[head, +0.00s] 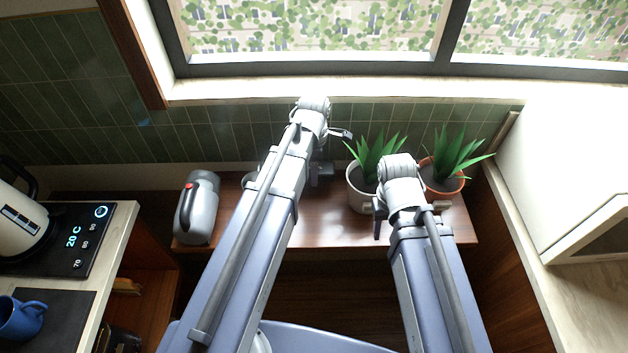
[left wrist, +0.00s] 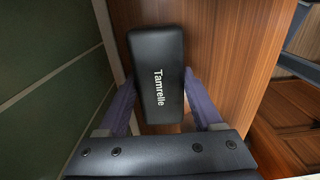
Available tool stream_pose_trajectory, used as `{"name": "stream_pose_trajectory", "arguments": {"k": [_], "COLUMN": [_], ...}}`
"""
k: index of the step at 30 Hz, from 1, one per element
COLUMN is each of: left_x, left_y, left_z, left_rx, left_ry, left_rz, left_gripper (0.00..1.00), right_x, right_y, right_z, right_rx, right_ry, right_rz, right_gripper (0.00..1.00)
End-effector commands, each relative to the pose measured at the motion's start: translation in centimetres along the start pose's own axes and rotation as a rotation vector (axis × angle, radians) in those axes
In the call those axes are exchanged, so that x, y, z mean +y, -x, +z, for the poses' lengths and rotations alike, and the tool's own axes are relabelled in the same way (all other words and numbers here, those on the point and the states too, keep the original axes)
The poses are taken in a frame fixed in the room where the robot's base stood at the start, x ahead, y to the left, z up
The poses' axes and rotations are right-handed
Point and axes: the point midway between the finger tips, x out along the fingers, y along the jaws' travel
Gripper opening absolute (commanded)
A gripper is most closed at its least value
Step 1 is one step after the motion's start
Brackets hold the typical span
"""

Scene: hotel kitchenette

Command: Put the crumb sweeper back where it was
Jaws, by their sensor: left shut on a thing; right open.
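The crumb sweeper (left wrist: 157,75) is a black, rounded block with white "Tamrelle" lettering in the left wrist view. It sits between the two purple fingers of my left gripper (left wrist: 158,108), which is shut on it. The wooden shelf surface (left wrist: 215,40) is right beside it; I cannot tell whether it touches the shelf. In the head view my left gripper (head: 320,174) is over the shelf, mostly hidden by its own arm, which also hides the sweeper. My right gripper (head: 379,218) is open near the white pot, partly hidden by its arm.
A grey appliance with a red button (head: 198,207) stands at the shelf's left end. A white-potted plant (head: 358,188) and a terracotta-potted plant (head: 445,175) stand on the right. The green tiled wall (head: 225,145) is behind. A kettle (head: 22,220) and blue mug (head: 20,318) are left.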

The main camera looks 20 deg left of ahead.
Motion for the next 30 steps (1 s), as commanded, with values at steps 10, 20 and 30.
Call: {"name": "stream_pose_trajectory", "arguments": {"k": [10,20,30], "left_x": [0.0,0.0,0.0], "left_y": [-3.8,-3.7,-3.9], "left_z": [0.0,0.0,0.0], "left_rx": [0.0,0.0,0.0], "left_ry": [0.0,0.0,0.0], "left_rz": [0.0,0.0,0.0], "left_gripper": [0.15,0.15,0.93], "right_x": [-0.4,-0.3,-0.4], "right_y": [-3.8,-3.7,-3.9], "right_z": [-0.2,-0.2,-0.2], "right_rx": [0.0,0.0,0.0], "right_ry": [0.0,0.0,0.0], "right_rz": [0.0,0.0,0.0], "right_gripper": [0.5,0.5,0.5]}}
